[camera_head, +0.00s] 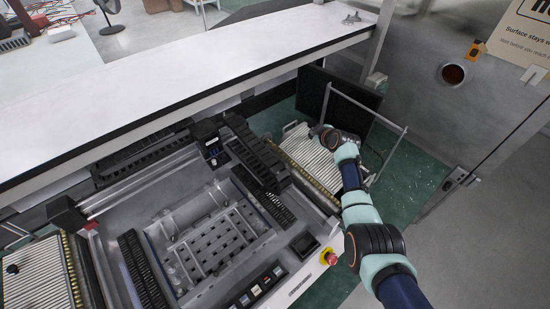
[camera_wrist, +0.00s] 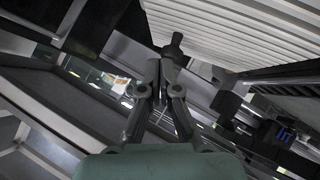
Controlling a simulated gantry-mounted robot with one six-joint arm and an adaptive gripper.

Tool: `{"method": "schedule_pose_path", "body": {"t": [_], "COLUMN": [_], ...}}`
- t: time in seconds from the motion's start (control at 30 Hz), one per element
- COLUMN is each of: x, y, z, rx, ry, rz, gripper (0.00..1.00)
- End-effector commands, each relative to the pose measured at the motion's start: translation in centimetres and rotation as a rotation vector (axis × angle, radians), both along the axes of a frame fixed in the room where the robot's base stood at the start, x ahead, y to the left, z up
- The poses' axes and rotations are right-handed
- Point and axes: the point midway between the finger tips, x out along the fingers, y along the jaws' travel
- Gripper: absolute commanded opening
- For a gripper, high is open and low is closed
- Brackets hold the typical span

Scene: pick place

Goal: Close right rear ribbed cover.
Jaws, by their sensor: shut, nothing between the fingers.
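The right rear ribbed cover (camera_head: 304,151) is pale and slatted, at the right rear of the machine in the head view. A gold-coloured strip runs along its left edge. My arm hides part of it, and I cannot tell how far it is open. In the wrist view its ribbed face (camera_wrist: 235,28) fills the upper right. A dark knob (camera_wrist: 174,43) stands by the cover's edge, just past my fingertips. My gripper (camera_wrist: 165,66) is shut and empty, pointing at the knob. I cannot tell whether they touch. The head view does not show the fingers clearly.
A second ribbed cover (camera_head: 38,278) with a dark knob lies at the left front. A long white worktop (camera_head: 190,78) runs behind the machine. A metal rail frame (camera_head: 385,120) and dark panel (camera_head: 335,98) stand beside the right cover. A red button (camera_head: 331,258) sits at the front corner.

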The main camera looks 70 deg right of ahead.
Motion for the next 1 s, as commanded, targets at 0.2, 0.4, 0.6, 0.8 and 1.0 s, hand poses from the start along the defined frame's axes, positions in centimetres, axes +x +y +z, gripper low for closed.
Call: {"method": "schedule_pose_path", "body": {"t": [0.2,0.4,0.6,0.8,1.0], "x": [-0.5,-0.6,-0.6,-0.2,-1.2], "y": [-0.3,-0.3,-0.3,0.1,1.6], "z": [-0.5,-0.5,-0.6,2.3,5.6], "rx": [0.001,0.002,0.004,0.000,-0.003], "ry": [0.002,0.004,0.006,0.004,-0.001], "rz": [-0.006,-0.006,-0.006,0.000,0.002], "gripper": [0.00,0.00,0.00,0.00,0.00]}}
